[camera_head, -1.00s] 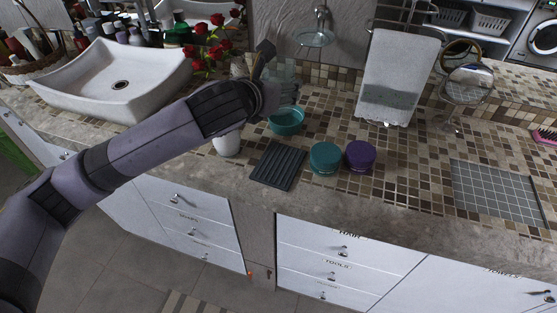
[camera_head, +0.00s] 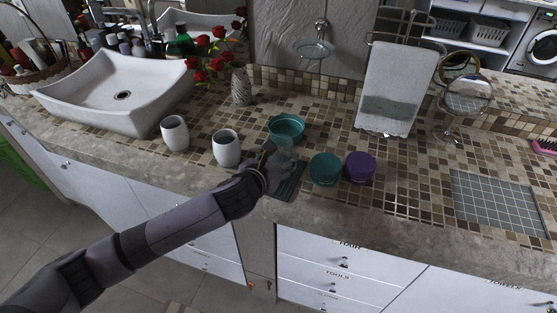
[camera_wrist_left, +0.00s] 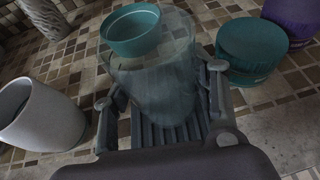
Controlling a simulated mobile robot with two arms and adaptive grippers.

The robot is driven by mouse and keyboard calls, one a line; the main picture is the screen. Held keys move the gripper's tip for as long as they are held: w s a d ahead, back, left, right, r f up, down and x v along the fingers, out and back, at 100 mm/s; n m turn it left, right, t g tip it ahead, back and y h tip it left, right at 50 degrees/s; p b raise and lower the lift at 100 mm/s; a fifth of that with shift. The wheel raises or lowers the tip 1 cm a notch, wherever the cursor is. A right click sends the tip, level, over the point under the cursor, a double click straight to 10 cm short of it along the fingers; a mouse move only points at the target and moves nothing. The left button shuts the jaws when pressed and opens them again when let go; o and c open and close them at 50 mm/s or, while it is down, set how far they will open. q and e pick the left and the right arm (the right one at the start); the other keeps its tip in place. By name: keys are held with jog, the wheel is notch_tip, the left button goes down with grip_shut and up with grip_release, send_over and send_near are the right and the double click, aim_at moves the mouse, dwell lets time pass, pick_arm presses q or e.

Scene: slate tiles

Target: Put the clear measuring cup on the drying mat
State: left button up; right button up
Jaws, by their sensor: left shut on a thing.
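The clear measuring cup (camera_head: 283,152) is see-through with a faint teal tint, and it also shows in the left wrist view (camera_wrist_left: 158,80). My left gripper (camera_head: 270,165) is shut on it, with one finger on each side of the cup in the left wrist view (camera_wrist_left: 160,108). The cup is upright or nearly so. It is over the dark ribbed drying mat (camera_head: 291,188), whose grooves show around its base (camera_wrist_left: 150,134). I cannot tell whether the base touches the mat. My gripper and forearm hide part of the mat. My right gripper is not in view.
A teal bowl (camera_head: 287,126) is just behind the cup. A teal jar (camera_head: 325,169) and a purple jar (camera_head: 359,167) stand right of the mat. Two white cups (camera_head: 227,148) (camera_head: 175,133) stand to the left. A grey grid mat (camera_head: 495,203) lies bare at the right.

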pick_arm(q)
jog(key=shift+f, duration=0.2)
jog(key=shift+f, duration=0.1)
jog(key=shift+f, duration=0.1)
jog(key=o, duration=1.4)
jog(key=shift+o, duration=0.2)
jog(key=shift+r, duration=0.25)
jog(key=v, duration=1.2)
jog(key=shift+f, duration=0.1)
